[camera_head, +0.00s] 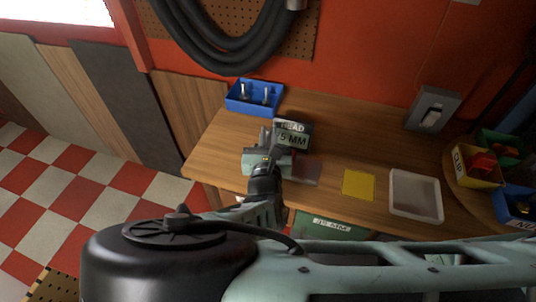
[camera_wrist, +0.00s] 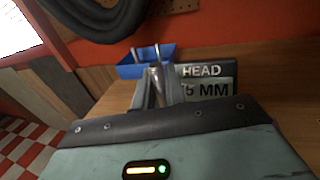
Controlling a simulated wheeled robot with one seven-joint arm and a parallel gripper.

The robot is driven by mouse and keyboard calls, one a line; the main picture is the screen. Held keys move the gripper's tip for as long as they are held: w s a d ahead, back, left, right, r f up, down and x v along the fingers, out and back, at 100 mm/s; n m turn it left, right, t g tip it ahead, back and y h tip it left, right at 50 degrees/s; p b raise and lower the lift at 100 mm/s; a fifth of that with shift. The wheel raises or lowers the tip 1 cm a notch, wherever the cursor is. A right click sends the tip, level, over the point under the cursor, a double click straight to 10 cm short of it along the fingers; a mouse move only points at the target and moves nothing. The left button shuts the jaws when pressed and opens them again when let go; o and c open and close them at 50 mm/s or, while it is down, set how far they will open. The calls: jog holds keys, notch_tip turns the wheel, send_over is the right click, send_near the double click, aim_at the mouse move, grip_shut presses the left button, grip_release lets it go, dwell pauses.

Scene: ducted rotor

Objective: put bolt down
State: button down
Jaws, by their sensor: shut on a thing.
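My gripper (camera_head: 268,137) is over the left part of the wooden bench, just left of a dark block marked HEAD and 5 MM (camera_head: 293,134). In the wrist view its fingers are closed around a small metallic piece, the bolt (camera_wrist: 154,86), seen only in part. In the head view the fingers and wrist hide the bolt. I cannot tell whether it touches the bench. A blue tray (camera_head: 241,107) stands just beyond the gripper with two bolts upright in it; the tray also shows in the wrist view (camera_wrist: 130,71).
A yellow mat (camera_head: 358,184) and a white tray (camera_head: 416,212) lie to the right on the wooden bench (camera_head: 345,135). Coloured bins, one of them yellow (camera_head: 476,181), stand at the far right. A thick black hose hangs on the red wall behind.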

jog(key=shift+f+b, duration=1.85)
jog(key=shift+f, duration=0.4)
jog(key=shift+r, duration=0.15)
jog(key=c, duration=1.4)
grip_release()
jog(key=shift+c, duration=0.2)
